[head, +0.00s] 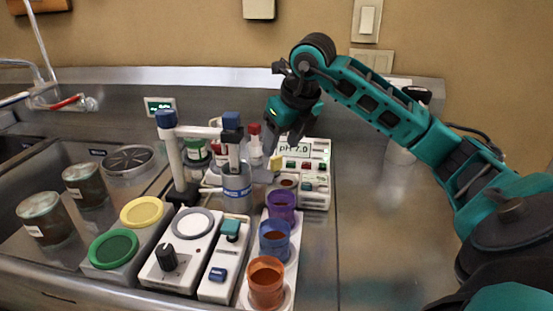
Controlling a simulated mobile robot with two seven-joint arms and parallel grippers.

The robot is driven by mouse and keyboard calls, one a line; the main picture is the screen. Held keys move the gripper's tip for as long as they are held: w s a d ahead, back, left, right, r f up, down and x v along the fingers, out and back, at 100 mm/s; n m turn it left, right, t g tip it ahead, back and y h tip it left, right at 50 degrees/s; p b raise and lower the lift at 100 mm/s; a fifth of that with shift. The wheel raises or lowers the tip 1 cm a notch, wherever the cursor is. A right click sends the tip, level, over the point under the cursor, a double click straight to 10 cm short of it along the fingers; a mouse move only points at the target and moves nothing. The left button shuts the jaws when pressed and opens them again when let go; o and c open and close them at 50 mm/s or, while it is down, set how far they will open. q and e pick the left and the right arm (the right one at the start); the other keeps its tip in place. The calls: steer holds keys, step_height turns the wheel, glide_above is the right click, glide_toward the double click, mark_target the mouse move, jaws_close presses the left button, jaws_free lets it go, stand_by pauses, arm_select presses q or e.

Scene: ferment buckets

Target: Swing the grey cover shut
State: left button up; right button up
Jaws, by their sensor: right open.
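A grey flap (262,174) with a yellow tab (277,162) shows just behind the row of coloured buckets; it looks like the grey cover, raised at a tilt. Its hinge and exact angle are too small to tell. My right gripper (282,146) reaches in from the right, points down and is open. Its fingers are just above and behind the flap, close to the yellow tab; I cannot tell whether they touch it. Nothing is seen between them. My left gripper is not in view.
Purple (281,206), blue (274,239) and orange (266,284) buckets stand in front of the flap. A pH meter (317,150) is behind right, a bottle (237,190) and stand (177,160) are left. The right counter is clear.

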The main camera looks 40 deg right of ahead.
mark_target(277, 157)
steer(key=x, duration=0.5)
steer(key=shift+w+f, duration=0.1)
steer(key=shift+f, duration=0.15)
steer(key=shift+c, duration=0.4)
jaws_close()
